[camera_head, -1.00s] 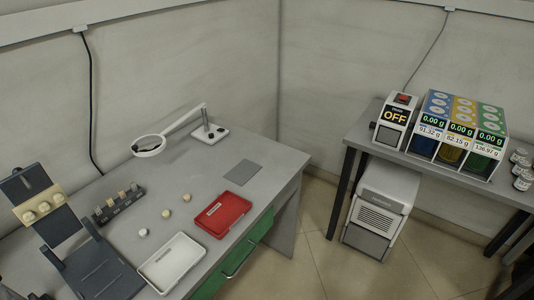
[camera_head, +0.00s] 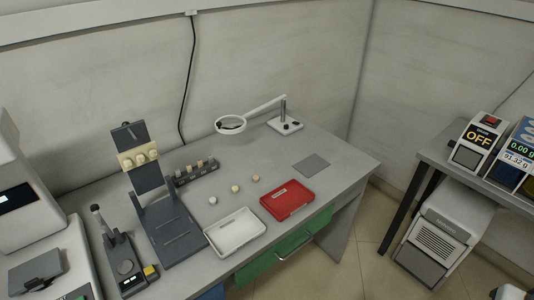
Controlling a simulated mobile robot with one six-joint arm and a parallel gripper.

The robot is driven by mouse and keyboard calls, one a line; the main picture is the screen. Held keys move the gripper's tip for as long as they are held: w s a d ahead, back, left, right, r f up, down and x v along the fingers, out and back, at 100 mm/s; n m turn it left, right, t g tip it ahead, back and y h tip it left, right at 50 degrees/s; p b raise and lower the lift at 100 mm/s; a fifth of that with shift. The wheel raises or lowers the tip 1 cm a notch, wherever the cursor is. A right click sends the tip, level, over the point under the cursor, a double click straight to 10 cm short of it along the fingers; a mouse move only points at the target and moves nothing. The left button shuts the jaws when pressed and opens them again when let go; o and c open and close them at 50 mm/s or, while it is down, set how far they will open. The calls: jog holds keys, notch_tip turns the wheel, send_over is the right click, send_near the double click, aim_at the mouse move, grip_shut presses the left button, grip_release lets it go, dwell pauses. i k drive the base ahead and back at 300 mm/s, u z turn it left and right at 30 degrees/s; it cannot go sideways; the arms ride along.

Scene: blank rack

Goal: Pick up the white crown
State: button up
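Three small crowns lie loose on the grey desk (camera_head: 295,155). The white crown (camera_head: 213,200) is the leftmost, just behind the white tray (camera_head: 236,232). Two yellowish crowns lie to its right, one in the middle (camera_head: 235,188) and one further right (camera_head: 255,178), behind the red tray (camera_head: 288,200). Nothing covers the white crown. My gripper is not in view.
A dark rack (camera_head: 196,173) with several pieces stands behind the crowns. A dark stand (camera_head: 165,225) holding a beige block (camera_head: 138,157) is to the left. A magnifier lamp (camera_head: 231,125) stands behind. The desk around the grey mat (camera_head: 311,165) is clear.

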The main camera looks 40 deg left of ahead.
aim_at(212, 201)
jog(key=u, duration=2.65)
jog(key=i, duration=0.95)
jog(key=z, duration=0.1)
